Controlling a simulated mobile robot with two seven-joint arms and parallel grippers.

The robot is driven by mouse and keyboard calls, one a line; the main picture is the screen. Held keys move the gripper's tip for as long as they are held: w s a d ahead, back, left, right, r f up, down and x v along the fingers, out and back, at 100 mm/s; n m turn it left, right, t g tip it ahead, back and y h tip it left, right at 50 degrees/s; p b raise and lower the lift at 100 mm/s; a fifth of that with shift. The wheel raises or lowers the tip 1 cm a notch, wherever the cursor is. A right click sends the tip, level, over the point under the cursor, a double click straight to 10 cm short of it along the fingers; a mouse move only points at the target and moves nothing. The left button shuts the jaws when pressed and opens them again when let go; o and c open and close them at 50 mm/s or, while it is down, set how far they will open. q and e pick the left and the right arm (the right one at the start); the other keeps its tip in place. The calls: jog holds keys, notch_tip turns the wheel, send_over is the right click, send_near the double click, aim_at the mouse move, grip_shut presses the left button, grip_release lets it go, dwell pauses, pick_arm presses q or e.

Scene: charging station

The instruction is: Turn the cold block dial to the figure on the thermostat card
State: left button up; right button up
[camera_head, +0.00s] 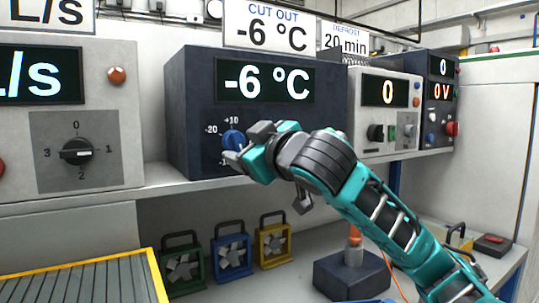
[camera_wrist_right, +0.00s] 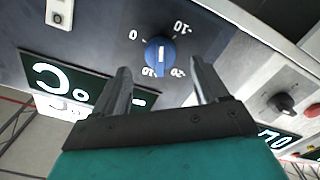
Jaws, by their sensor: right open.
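The blue cold block dial (camera_head: 232,138) is on the front of a dark blue box (camera_head: 195,110), partly hidden by my right gripper. It also shows in the right wrist view (camera_wrist_right: 160,54), with a white pointer line and marks around it. The box's display (camera_head: 265,80) reads -6 °C. The white thermostat card (camera_head: 265,27) above it reads CUT OUT -6 °C. My right gripper (camera_head: 246,145) is open in front of the dial. In the right wrist view its fingers (camera_wrist_right: 160,70) point to either side of the dial; I cannot tell whether they touch it. My left gripper is not in view.
A grey box with a black dial (camera_head: 76,151) stands at left. A grey box (camera_head: 387,105) reading 0 and a dark box (camera_head: 438,95) reading 0 V stand at right. Green, blue and yellow fan units (camera_head: 231,256) sit below the shelf (camera_head: 165,188).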

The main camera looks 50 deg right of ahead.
jog(key=b+v, duration=0.5)
jog(key=v, duration=0.3)
jog(key=shift+s+b, duration=0.3)
jog(key=shift+s, duration=0.05)
